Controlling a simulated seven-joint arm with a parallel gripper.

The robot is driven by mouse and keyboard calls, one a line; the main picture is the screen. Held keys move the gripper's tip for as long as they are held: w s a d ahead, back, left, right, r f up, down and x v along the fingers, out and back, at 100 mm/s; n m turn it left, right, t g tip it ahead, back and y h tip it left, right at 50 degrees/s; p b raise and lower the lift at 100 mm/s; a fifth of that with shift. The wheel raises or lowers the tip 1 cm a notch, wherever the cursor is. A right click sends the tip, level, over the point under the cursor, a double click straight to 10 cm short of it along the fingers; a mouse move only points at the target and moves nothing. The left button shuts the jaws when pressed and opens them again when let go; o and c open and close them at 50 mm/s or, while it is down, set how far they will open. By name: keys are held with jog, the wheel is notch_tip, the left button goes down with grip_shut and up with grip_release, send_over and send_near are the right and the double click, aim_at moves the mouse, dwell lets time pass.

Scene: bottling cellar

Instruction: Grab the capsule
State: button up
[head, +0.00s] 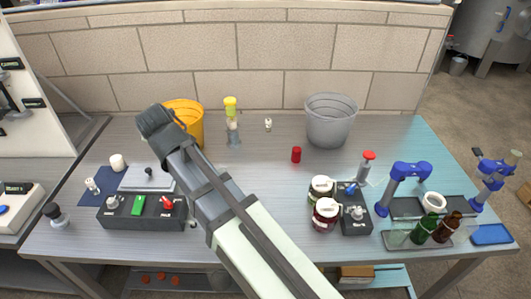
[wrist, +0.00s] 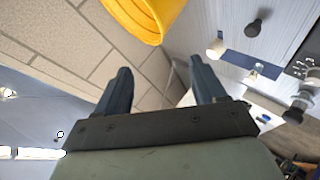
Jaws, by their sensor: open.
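A small red cylinder (head: 296,155), which looks like the capsule, stands upright on the table right of centre, in front of the grey bucket. It does not show in the wrist view. My gripper is well to its left, at the raised end of my arm. In the wrist view my gripper (wrist: 161,70) has its two dark fingers apart with nothing between them. In the head view the fingers cannot be made out clearly.
A yellow bucket (head: 188,120), also in the wrist view (wrist: 145,15), is close to my arm's end. A grey bucket (head: 331,122) and a small white bottle (head: 268,125) stand behind the red cylinder. Jars (head: 325,214) stand in front. The table around the cylinder is clear.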

jog(key=w+d+f+m+g+h, duration=0.15)
jog(key=w+d+m, duration=0.3)
jog(key=d, duration=0.65)
jog(key=m+g+h, duration=0.4)
jog(key=m+g, duration=0.4)
jog(key=g, duration=0.1)
send_near(298, 150)
jog(key=shift+n+t+y, duration=0.25)
jog(key=shift+s+d+f, duration=0.1)
jog(key=shift+d+f, duration=0.05)
jog(key=shift+f, duration=5.9)
jog(key=shift+c, duration=0.4)
jog(key=c, duration=0.6)
